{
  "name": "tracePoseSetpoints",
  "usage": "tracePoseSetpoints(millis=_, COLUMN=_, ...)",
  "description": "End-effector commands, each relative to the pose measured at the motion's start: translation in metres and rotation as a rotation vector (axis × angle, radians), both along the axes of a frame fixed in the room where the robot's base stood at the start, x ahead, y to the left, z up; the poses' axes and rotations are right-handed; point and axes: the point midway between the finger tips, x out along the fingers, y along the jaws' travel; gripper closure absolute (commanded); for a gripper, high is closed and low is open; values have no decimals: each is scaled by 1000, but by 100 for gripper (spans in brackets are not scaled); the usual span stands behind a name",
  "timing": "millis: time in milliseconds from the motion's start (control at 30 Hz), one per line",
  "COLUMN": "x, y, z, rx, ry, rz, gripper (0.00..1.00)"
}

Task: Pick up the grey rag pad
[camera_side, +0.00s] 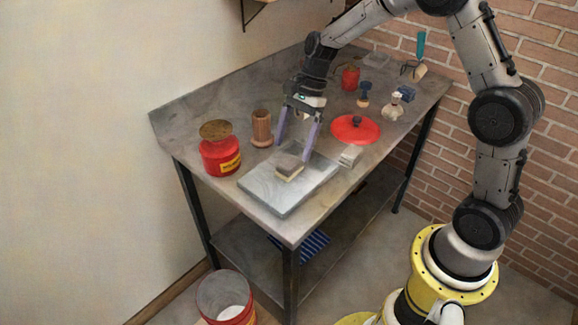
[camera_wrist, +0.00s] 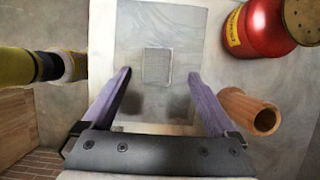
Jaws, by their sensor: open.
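The grey pad (camera_side: 289,167) is a small block with a grey top and a paler tan side. It lies on a pale grey slab (camera_side: 262,191) near the table's front corner. In the wrist view the pad (camera_wrist: 157,66) has a woven-looking grey top and lies flat on the slab (camera_wrist: 190,20). My gripper (camera_side: 293,152) points down above the pad, with its purple fingers spread wide. In the wrist view my gripper (camera_wrist: 160,73) is open and empty, with one fingertip on each side of the pad and visible gaps on both sides.
A red can (camera_side: 221,155) with a brown top and a wooden cup (camera_side: 262,128) stand left of my gripper. A red lid-like disc (camera_side: 355,130) and a small pale stack (camera_side: 350,156) are to the right. Several small items stand further back.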

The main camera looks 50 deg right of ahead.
Motion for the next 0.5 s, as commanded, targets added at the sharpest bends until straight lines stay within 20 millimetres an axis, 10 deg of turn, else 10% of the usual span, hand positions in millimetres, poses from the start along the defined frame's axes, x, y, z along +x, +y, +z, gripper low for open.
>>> tracePoseSetpoints(millis=500, x=-3, y=20, z=-49, rx=0, ry=0, rz=1, gripper=7)
